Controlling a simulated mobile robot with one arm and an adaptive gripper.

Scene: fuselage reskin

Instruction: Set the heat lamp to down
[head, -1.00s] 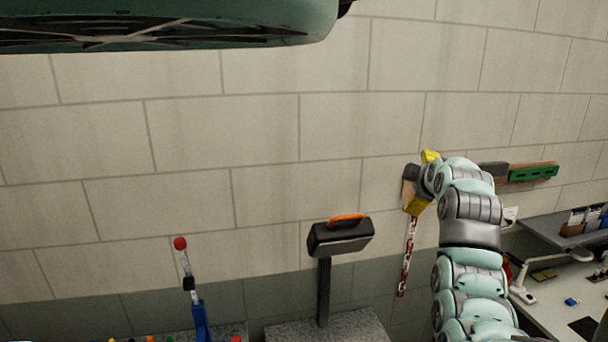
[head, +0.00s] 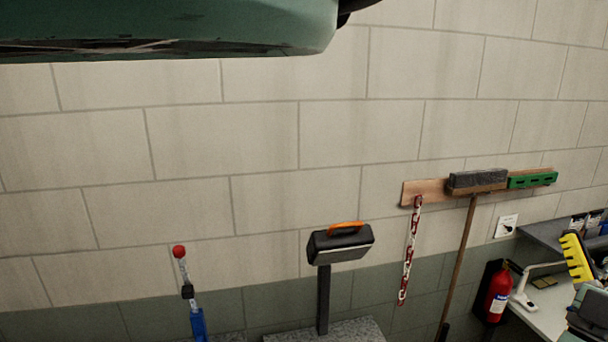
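What looks like the heat lamp is a black box-shaped head (head: 341,246) with an orange handle on top. It sits on a dark upright post above a grey speckled top. A pale strip runs along its lower front edge; I cannot tell for sure which way its face points.
A red-knobbed rod in a blue holder (head: 199,322) stands left of the lamp. A red-and-white chain (head: 407,250) and a broom (head: 461,235) hang on the wall. A fire extinguisher (head: 497,293) is by the bench at right. A green body (head: 180,25) overhangs the upper left.

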